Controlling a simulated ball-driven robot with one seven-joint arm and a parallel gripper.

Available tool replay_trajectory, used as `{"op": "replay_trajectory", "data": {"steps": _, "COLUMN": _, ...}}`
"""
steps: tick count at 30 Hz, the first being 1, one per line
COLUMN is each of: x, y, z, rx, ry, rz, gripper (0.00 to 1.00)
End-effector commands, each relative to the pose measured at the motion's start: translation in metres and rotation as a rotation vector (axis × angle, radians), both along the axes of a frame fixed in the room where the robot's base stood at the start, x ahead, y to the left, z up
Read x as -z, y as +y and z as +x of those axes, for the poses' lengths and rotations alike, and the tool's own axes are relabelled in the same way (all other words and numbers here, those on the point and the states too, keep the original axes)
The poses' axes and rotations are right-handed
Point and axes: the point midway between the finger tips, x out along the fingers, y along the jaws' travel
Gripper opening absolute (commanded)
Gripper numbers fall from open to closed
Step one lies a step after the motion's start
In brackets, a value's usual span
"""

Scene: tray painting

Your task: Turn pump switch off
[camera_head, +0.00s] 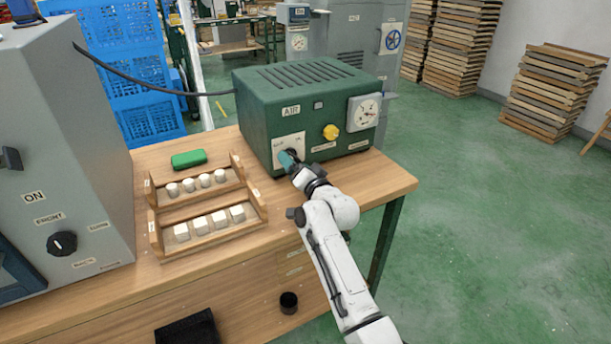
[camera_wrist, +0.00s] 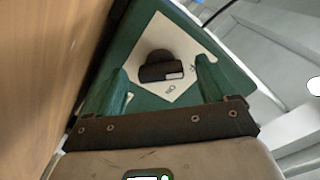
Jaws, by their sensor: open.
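The green pump box (camera_head: 285,95), labelled AIR, stands at the back right of the wooden bench. Its switch is a black rotary knob on a white plate (camera_head: 292,141) at the front left, mostly hidden behind my gripper in the head view. In the wrist view, the dark knob (camera_wrist: 160,68) with a pale mark shows on its white plate (camera_wrist: 188,88). My gripper (camera_head: 285,160) is in front of the knob. In the wrist view my gripper (camera_wrist: 160,85) is open, its green fingers on either side of the knob. Contact with the knob cannot be told.
A yellow knob (camera_head: 330,131) and a round gauge (camera_head: 365,112) sit to the right on the box. Wooden racks (camera_head: 208,223) with white pieces and a green block (camera_head: 189,159) stand left of my arm. A grey cabinet (camera_head: 60,140) fills the left.

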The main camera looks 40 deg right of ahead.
Motion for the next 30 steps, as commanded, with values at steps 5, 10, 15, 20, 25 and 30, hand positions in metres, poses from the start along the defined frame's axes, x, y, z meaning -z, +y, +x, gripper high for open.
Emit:
{"op": "replay_trajectory", "data": {"steps": 5, "x": 0.000, "y": 0.009, "z": -0.033, "rx": 0.001, "ry": 0.003, "rz": -0.001, "gripper": 0.84}}
{"op": "replay_trajectory", "data": {"steps": 10, "x": 0.000, "y": 0.018, "z": -0.062, "rx": -0.001, "ry": 0.001, "rz": -0.001, "gripper": 0.84}}
{"op": "replay_trajectory", "data": {"steps": 15, "x": 0.000, "y": 0.023, "z": -0.080, "rx": -0.001, "ry": 0.001, "rz": -0.001, "gripper": 0.84}}
{"op": "replay_trajectory", "data": {"steps": 20, "x": 0.000, "y": 0.025, "z": -0.086, "rx": 0.000, "ry": 0.000, "rz": -0.001, "gripper": 0.84}}
{"op": "replay_trajectory", "data": {"steps": 25, "x": 0.000, "y": 0.025, "z": -0.087, "rx": 0.000, "ry": 0.000, "rz": -0.001, "gripper": 0.84}}
{"op": "replay_trajectory", "data": {"steps": 30, "x": 0.000, "y": 0.025, "z": -0.086, "rx": 0.000, "ry": 0.000, "rz": -0.001, "gripper": 0.84}}
